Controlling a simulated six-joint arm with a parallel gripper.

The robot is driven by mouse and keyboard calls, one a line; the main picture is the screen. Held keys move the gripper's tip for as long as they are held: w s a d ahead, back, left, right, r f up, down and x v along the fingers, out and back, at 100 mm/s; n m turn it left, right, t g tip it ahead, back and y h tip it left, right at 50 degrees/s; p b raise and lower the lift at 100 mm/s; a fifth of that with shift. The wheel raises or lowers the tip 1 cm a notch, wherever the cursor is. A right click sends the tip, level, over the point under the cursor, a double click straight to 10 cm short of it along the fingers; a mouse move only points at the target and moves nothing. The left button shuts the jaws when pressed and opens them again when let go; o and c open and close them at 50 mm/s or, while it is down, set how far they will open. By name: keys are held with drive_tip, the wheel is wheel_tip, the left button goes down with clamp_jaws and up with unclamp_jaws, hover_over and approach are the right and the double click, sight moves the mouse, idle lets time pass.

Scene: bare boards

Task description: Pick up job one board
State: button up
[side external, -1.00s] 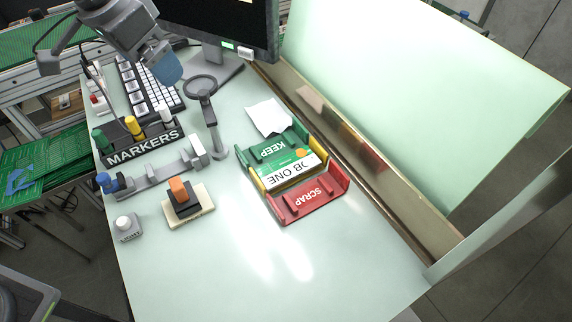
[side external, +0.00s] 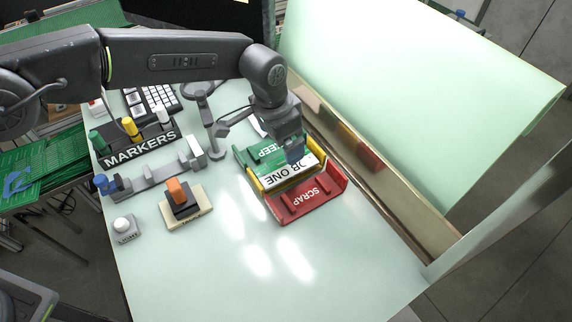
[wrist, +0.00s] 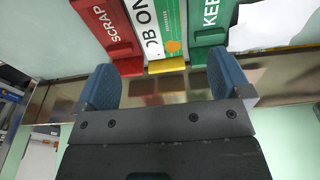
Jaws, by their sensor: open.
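The job one board (side external: 283,176) has a white label reading "OB ONE" and a green part. It lies in the yellow tray (side external: 257,185) between the green KEEP tray (side external: 262,150) and the red SCRAP tray (side external: 312,198). My gripper (side external: 294,156) is over the wall-side end of the trays and covers part of the board. In the wrist view, the blue fingers of my gripper (wrist: 165,82) are wide apart and empty. The board (wrist: 150,35) shows beyond them, with an orange mark; its far end is cut off.
A marker rack (side external: 142,152), a stamp on a pad (side external: 184,208), a magnifier stand (side external: 217,150) and a keyboard (side external: 150,103) stand left of the trays. White paper (wrist: 275,22) lies beside KEEP. A ledge runs behind the trays. The front of the table is clear.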

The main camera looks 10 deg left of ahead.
sight(285, 166)
drive_tip(key=f, duration=0.2)
drive_tip(key=shift+w+d+f, duration=0.15)
drive_tip(key=shift+d+f, duration=0.05)
drive_tip(key=shift+f, duration=0.2)
drive_tip(key=shift+d+f, duration=0.2)
drive_tip(key=shift+f, duration=2.4)
drive_tip(key=shift+c, duration=0.4)
drive_tip(key=c, duration=0.9)
drive_tip(key=shift+c, duration=0.2)
drive_tip(key=shift+r, duration=0.1)
